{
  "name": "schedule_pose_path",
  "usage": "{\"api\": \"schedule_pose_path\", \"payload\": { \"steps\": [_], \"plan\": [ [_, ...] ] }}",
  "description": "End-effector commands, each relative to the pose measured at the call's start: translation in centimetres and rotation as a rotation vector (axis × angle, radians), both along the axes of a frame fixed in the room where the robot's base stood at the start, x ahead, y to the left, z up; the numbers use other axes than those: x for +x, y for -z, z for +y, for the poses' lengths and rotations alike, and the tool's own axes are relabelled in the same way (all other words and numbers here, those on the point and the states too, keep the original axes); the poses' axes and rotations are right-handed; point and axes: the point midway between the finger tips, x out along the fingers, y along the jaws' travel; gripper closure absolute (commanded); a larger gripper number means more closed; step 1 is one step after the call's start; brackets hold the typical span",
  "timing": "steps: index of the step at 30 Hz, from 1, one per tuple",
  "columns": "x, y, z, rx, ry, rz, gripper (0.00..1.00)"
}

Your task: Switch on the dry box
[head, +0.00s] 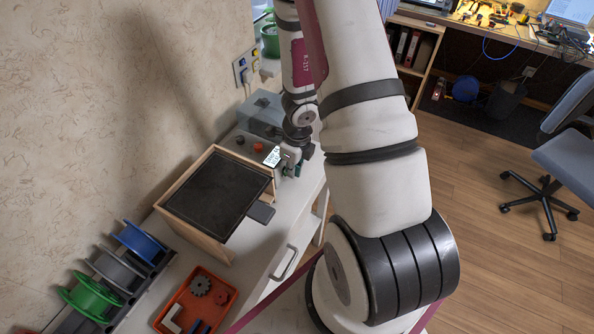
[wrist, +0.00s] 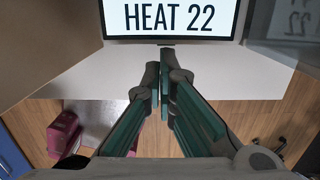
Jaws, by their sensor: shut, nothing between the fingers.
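The dry box looks to be the grey unit (head: 232,142) at the back of the white counter, with a clear bluish lid (head: 262,112). Its front carries a red knob (head: 258,147), a dark knob (head: 240,140) and a small lit display (head: 272,156). In the wrist view the display (wrist: 168,18) reads "HEAT 22". My gripper (head: 290,170) is in front of the display, to its right. In the wrist view my gripper (wrist: 160,88) has its green-padded fingers together, empty, just below the display. The knobs are out of the wrist view.
A wooden box with a black top (head: 215,190) stands close left of my gripper. An orange tray (head: 196,300) of parts and several spools, one of them blue (head: 138,240), are nearer. A wall socket (head: 242,70) is behind. Open floor (head: 490,230) lies right.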

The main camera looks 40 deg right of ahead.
Motion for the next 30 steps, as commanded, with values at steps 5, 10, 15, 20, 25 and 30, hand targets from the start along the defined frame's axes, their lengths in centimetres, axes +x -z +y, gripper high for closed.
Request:
{"api": "schedule_pose_path", "payload": {
  "steps": [5,10,15,20,25,30],
  "plan": [
    [0.1,0.1,0.0,0.001,0.0,0.0,1.0],
    [0.0,-0.2,0.0,0.001,0.001,0.0,1.0],
    [0.1,-0.5,0.0,0.001,0.001,-0.001,1.0],
    [0.0,-0.8,0.0,0.001,0.0,-0.001,1.0],
    [0.0,-1.1,0.0,0.0,0.0,-0.001,1.0],
    [0.0,-1.4,0.1,0.002,-0.001,0.001,1.0]
  ]
}}
